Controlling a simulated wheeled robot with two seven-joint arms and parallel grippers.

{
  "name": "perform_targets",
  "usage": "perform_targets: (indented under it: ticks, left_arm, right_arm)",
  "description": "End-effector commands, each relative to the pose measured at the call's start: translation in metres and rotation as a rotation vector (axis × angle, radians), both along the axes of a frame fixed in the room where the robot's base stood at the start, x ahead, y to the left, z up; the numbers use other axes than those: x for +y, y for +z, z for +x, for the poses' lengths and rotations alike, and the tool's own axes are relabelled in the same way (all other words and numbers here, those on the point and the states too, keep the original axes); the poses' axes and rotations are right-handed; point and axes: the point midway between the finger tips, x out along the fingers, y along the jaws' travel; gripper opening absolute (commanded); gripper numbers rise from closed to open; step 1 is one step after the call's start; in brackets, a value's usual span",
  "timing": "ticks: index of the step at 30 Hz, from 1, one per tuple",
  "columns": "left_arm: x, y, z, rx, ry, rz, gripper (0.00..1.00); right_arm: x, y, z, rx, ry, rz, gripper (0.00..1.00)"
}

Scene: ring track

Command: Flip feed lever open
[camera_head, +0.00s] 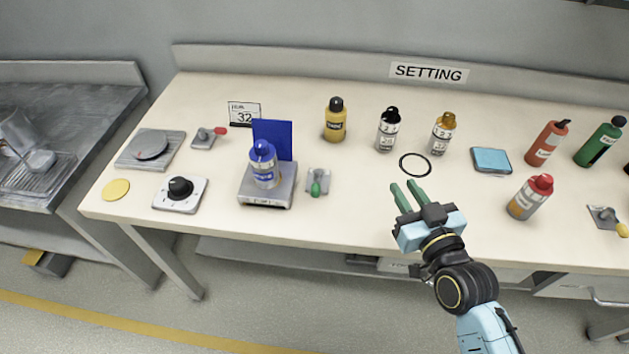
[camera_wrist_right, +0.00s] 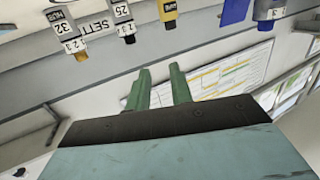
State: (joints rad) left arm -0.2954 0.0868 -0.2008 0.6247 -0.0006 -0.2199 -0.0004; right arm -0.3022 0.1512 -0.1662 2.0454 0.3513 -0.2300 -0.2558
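Three small levers on grey base plates are on the bench, and I cannot tell which one is the feed lever. One has a red handle (camera_head: 219,131) pointing right, at the left part of the bench. One has a green handle (camera_head: 316,189) pointing to the front edge, just right of a grey block with a blue bottle. One has a yellow handle (camera_head: 622,229) at the far right. My right gripper (camera_head: 402,184) is open and empty near the bench's front edge, apart from all levers. Its green fingers show in the wrist view (camera_wrist_right: 160,70). My left gripper is out of view.
A blue bottle (camera_head: 264,165) stands on the grey block (camera_head: 266,199) before a blue panel. A black ring (camera_head: 415,153) lies beyond my right gripper. A red-capped bottle (camera_head: 529,197) stands to its right. The bench between the green lever and my gripper is clear.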

Motion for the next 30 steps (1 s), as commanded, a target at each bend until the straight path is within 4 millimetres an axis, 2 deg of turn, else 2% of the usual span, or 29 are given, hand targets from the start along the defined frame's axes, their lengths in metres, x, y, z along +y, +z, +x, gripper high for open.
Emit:
perform_targets:
  ticks: [1, 5, 9, 17, 20, 26, 30]
  left_arm:
    - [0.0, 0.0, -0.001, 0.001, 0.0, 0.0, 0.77]
    - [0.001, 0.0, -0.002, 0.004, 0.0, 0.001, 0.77]
    - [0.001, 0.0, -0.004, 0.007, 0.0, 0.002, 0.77]
    - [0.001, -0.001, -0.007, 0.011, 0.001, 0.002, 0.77]
    - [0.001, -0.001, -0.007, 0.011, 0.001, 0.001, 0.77]
    - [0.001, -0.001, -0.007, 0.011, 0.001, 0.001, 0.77]
    - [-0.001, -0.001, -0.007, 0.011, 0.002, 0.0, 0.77]
  right_arm:
    - [0.002, -0.009, -0.006, 0.053, 0.009, -0.014, 0.15]
    - [0.004, -0.04, -0.03, 0.25, 0.032, -0.069, 0.0]
    - [-0.001, -0.069, -0.059, 0.449, 0.035, -0.124, 0.0]
    - [-0.017, -0.11, -0.114, 0.759, 0.0, -0.201, 0.0]
    - [-0.027, -0.149, -0.14, 0.916, -0.032, -0.233, 0.0]
    - [-0.031, -0.209, -0.148, 0.985, -0.047, -0.246, 0.0]
    - [-0.035, -0.258, -0.161, 1.034, -0.055, -0.255, 0.0]
